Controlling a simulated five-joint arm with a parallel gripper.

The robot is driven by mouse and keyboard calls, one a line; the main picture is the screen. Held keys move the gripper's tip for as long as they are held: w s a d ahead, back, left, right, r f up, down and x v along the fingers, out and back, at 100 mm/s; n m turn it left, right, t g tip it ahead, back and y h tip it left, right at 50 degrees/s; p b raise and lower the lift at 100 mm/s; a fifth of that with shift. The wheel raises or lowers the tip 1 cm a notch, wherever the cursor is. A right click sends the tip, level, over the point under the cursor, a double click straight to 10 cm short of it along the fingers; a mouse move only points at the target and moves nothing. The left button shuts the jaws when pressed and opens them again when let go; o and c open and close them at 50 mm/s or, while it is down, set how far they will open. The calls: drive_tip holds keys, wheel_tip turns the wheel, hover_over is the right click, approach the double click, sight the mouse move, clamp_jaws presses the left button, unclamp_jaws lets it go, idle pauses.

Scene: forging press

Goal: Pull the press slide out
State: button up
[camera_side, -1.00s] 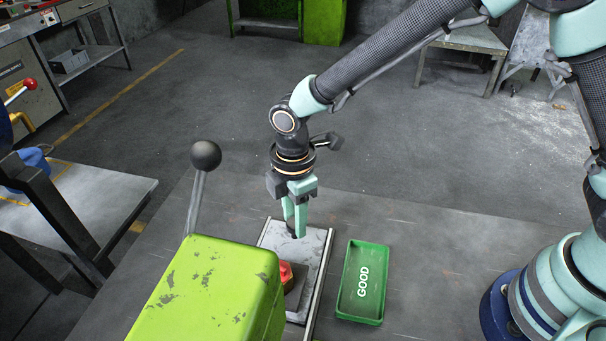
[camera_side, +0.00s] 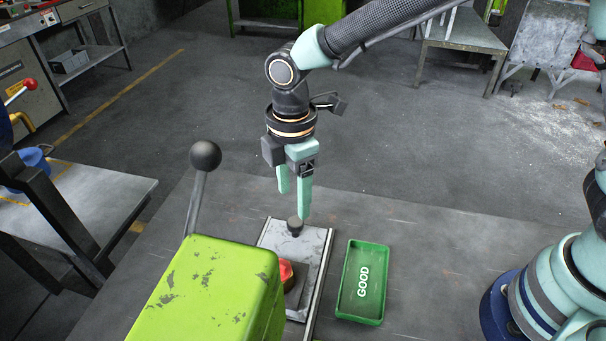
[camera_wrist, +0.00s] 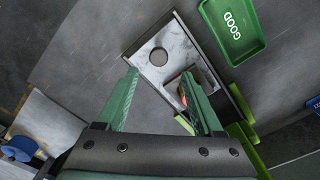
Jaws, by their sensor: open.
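The press slide (camera_side: 313,250) is a grey metal plate between rails, extending from under the green press (camera_side: 205,295). A dark round knob (camera_side: 295,227) stands on its far end; in the wrist view the knob (camera_wrist: 159,56) lies ahead of my fingertips. A red part (camera_side: 286,273) sits in a dark block on the slide close to the press, and partly shows in the wrist view (camera_wrist: 183,95). My gripper (camera_side: 293,200) is open and empty, pointing down above the knob, apart from it. The near part of the slide is hidden by the press.
A green tray marked GOOD (camera_side: 362,283) lies right of the slide. The press lever with a black ball (camera_side: 205,155) stands left of my gripper. The bench top right of the tray is clear.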

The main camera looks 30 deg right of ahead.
wheel_tip(320, 180, up, 6)
drive_tip(key=shift+f, duration=0.25)
drive_tip(key=s+d+r+m+t, duration=0.2)
drive_tip(key=d+m, duration=0.4)
drive_tip(key=d, duration=0.2)
drive_tip(key=s+d+r+m+t, duration=0.1)
drive_tip(key=s+d+r+m, duration=0.2)
drive_tip(key=d+m, duration=0.3)
drive_tip(key=s+d+r+m+t, duration=0.2)
drive_tip(key=d+m, duration=0.4)
drive_tip(key=d, duration=0.4)
drive_tip(key=shift+s+d+r+t, duration=0.3)
drive_tip(key=shift+d+r, duration=0.05)
drive_tip(key=shift+d, duration=0.05)
